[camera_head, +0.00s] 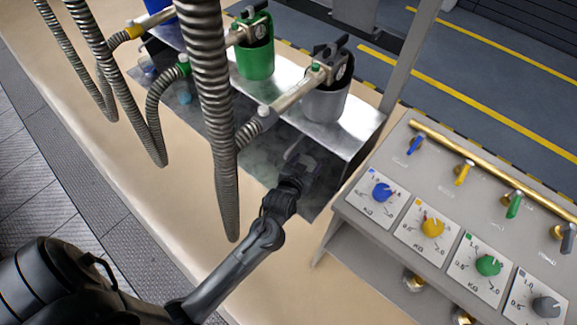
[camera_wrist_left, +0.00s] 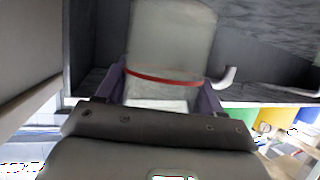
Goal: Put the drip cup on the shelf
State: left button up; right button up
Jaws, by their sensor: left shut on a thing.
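The drip cup (camera_wrist_left: 172,38) is a pale grey, see-through cup with a red band and a small white spout or handle on its right side. In the left wrist view it stands between the two fingers of my left gripper (camera_wrist_left: 162,92), which is shut on it. In the head view my left gripper (camera_head: 298,168) reaches in at the right end of the dark lower shelf (camera_head: 238,128), below the bright metal upper shelf (camera_head: 358,128). The cup is hard to make out there. Whether it touches the shelf surface I cannot tell. My right gripper is not in view.
A green canister (camera_head: 255,58) and a grey canister (camera_head: 325,102) stand on the upper shelf with taps. A ribbed metal hose (camera_head: 212,90) hangs left of my gripper. A control panel (camera_head: 440,215) with coloured knobs stands to the right. A bluish cup (camera_head: 184,95) sits farther left.

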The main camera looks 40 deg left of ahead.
pick_arm(q)
jog(key=shift+w+a+f+b, duration=0.1)
jog(key=shift+a+f+b, duration=0.7)
jog(key=shift+a+f, duration=1.3)
jog(key=shift+w+a+f+b, duration=0.1)
jog(key=shift+a+f+b, duration=0.65)
jog(key=shift+a+f, duration=1.35)
jog(key=shift+d+f, duration=0.2)
jog(key=shift+f, duration=0.2)
jog(key=o, duration=1)
jog(key=shift+r, duration=0.1)
